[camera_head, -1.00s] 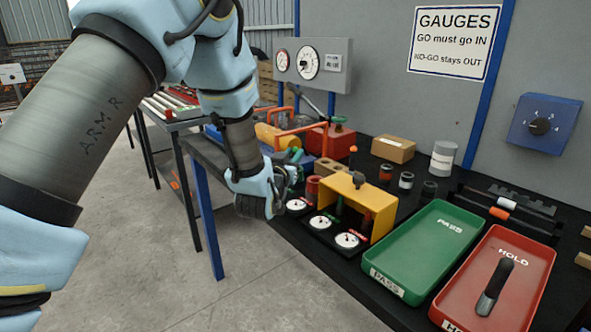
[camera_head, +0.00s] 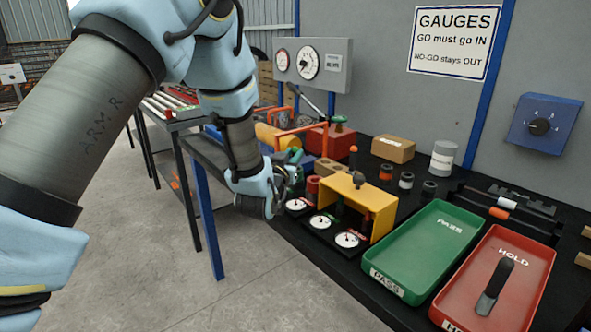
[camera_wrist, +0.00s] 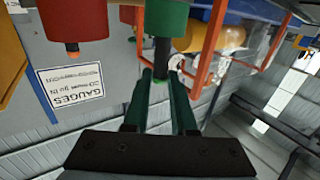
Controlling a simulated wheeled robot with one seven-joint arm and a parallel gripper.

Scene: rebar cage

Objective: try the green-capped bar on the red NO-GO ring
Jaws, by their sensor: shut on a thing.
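My gripper (camera_head: 281,186) is at the bench's left front edge. In the wrist view my gripper (camera_wrist: 160,100) is shut on a dark bar (camera_wrist: 162,52), with a bit of bright green showing between the fingers. The view is upside down there. The bar's far end meets the green ring (camera_wrist: 165,18); I cannot tell whether it is inside or in front of it. The red NO-GO ring (camera_wrist: 72,18) stands apart to the left there. In the head view the red ring (camera_head: 313,186) is just right of my gripper, which hides the bar.
A yellow housing (camera_head: 378,207) with several dials (camera_head: 347,240) in front stands to the right. Beyond are the green PASS tray (camera_head: 418,255) and the red HOLD tray (camera_head: 525,265), holding a dark bar (camera_head: 494,287).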

